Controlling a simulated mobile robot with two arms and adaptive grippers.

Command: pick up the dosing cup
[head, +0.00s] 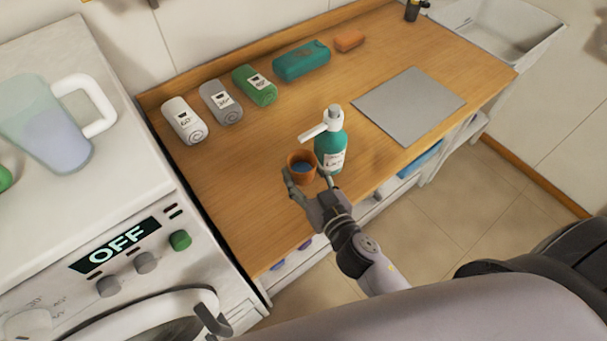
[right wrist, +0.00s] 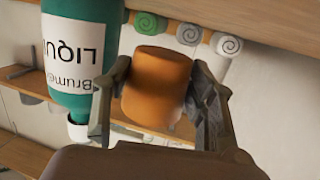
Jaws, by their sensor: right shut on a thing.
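The dosing cup (head: 301,165) is a small orange-brown cup with blue inside, near the front edge of the wooden counter. My right gripper (head: 308,184) is shut on it, one finger on each side. In the right wrist view the cup (right wrist: 157,88) sits between the two fingers of the right gripper (right wrist: 160,100). I cannot tell whether the cup touches the counter. A teal pump bottle (head: 330,150) with a white nozzle stands right beside the cup; it also shows close to one finger in the right wrist view (right wrist: 82,60). My left gripper is not in view.
Rolled towels in white (head: 184,121), grey (head: 220,102) and green (head: 255,85) lie along the back, with a teal pack (head: 301,62) and an orange bar (head: 349,41). A grey mat (head: 410,105) lies right. A washing machine (head: 150,205) with a jug (head: 50,125) stands left.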

